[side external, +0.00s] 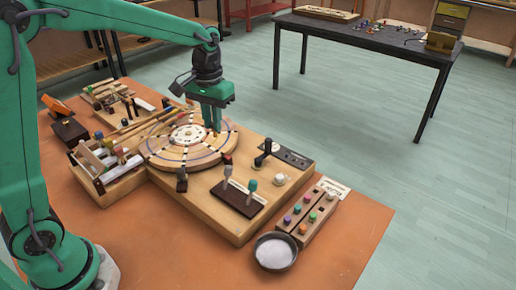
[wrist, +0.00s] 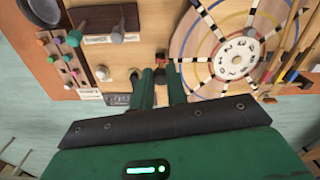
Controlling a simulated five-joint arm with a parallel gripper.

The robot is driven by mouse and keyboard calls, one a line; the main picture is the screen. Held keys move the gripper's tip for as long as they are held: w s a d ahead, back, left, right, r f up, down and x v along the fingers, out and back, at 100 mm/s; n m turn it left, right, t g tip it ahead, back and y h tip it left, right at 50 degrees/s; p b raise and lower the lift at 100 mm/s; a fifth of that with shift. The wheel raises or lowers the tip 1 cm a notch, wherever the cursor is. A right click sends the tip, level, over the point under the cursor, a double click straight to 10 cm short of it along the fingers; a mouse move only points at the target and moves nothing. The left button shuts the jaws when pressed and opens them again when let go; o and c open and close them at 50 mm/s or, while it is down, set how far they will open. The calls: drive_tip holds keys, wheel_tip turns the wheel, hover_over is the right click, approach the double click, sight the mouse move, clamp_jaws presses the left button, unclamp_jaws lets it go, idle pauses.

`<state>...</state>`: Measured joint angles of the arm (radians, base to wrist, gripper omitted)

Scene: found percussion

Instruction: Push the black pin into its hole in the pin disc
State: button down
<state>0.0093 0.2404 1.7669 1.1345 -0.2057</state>
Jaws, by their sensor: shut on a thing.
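The pin disc (side external: 165,152) is a round wooden plate with coloured rings, dark-and-white striped spokes and a white numbered centre. It lies on the wooden instrument board and also shows at upper right in the wrist view (wrist: 191,44). My gripper (side external: 214,131) points down at the disc's right edge, with its fingertips low over the wood. In the wrist view my gripper's two green fingers (wrist: 163,72) stand close together beside the disc. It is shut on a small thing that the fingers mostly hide. I cannot make out the black pin or its hole clearly.
A dark block with handles (side external: 240,198) and a lever (side external: 265,152) stand on the board near the disc. A rack of coloured knobs (side external: 306,217) and a bowl of white material (side external: 275,251) are at front right. A wooden box (side external: 106,187) is left of the disc.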

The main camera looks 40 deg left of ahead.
drive_tip(key=w+a, duration=0.1)
drive_tip(key=w+a+f, duration=0.1)
drive_tip(key=a, duration=0.1)
drive_tip(key=w+a+f, duration=0.1)
drive_tip(key=shift+w+a, duration=0.15)
drive_tip(key=shift+w, duration=0.15)
drive_tip(key=shift+f, duration=0.2)
idle(0.4)
drive_tip(key=shift+f, duration=2.75)
drive_tip(key=shift+f, duration=1.55)
idle(0.3)
drive_tip(key=c, duration=1.3)
unclamp_jaws()
